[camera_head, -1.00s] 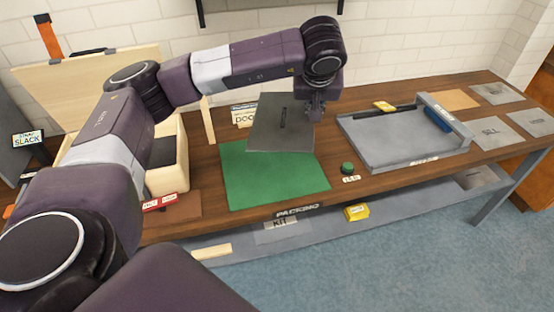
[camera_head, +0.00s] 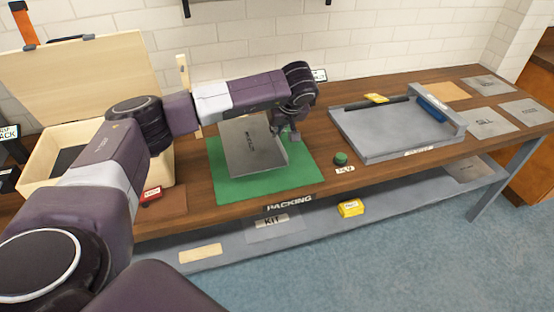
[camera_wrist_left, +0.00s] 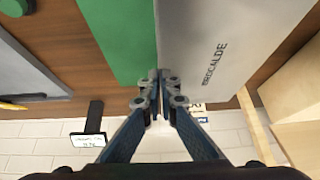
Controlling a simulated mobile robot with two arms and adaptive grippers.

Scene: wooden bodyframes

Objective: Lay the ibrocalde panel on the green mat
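The ibrocalde panel (camera_head: 252,150) is a grey plate with dark lettering. It is over the green mat (camera_head: 298,174), covering much of its middle and back; I cannot tell whether it touches the mat. My left gripper (camera_head: 293,136) is shut on the panel's right edge in the head view. In the left wrist view the fingers (camera_wrist_left: 160,86) pinch the edge of the panel (camera_wrist_left: 212,40), and the mat (camera_wrist_left: 118,40) shows beside it. My right gripper is not in view.
A wooden box (camera_head: 50,161) with a raised lid stands left. Right of the mat are a green button (camera_head: 340,158) and a grey tray (camera_head: 385,144). Grey plates (camera_head: 489,120) lie at the table's far right. A lower shelf (camera_head: 330,228) holds a yellow box (camera_head: 350,208).

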